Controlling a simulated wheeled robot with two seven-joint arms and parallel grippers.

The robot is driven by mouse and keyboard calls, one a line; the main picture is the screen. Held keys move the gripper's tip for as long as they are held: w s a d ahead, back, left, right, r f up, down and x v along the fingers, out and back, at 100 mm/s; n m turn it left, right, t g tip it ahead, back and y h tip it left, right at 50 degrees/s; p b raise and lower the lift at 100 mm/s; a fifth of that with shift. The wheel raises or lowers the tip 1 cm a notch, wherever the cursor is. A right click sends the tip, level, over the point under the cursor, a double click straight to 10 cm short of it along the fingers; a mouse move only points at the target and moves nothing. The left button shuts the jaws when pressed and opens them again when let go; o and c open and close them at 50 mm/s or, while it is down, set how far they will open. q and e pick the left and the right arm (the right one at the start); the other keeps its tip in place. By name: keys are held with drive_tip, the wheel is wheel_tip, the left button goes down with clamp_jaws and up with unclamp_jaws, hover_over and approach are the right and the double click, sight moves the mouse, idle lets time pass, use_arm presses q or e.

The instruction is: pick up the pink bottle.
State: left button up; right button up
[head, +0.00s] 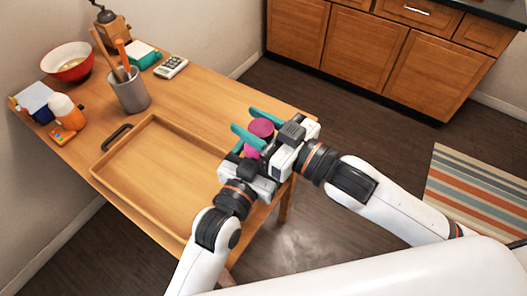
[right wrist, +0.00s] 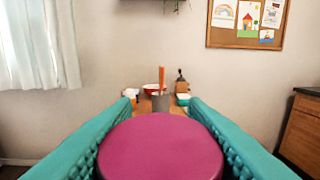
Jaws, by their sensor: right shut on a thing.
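The pink bottle (head: 262,127) shows its round magenta top in the head view, near the table's right end. Its lower part is mostly hidden by my grippers. My right gripper (head: 257,128) has its teal fingers on either side of the bottle and is shut on it. In the right wrist view the bottle's round top (right wrist: 160,147) fills the space between the two teal fingers. My left gripper (head: 247,172) is just in front of the right one, close to the bottle; its fingertips are not clear.
A wooden tray (head: 118,178) lies on the table beside my grippers. Farther back are a grey utensil cup (head: 130,94), a red bowl (head: 67,73), a calculator (head: 172,67) and a grinder (head: 113,35). The table's middle between cup and grippers is clear.

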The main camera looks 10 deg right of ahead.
use_arm(q)
drive_tip(key=shift+c, duration=0.3)
drive_tip(key=c, duration=0.9)
drive_tip(key=shift+c, duration=0.6)
use_arm(e)
drive_tip(key=o, duration=1.4)
drive_tip(key=shift+c, duration=0.2)
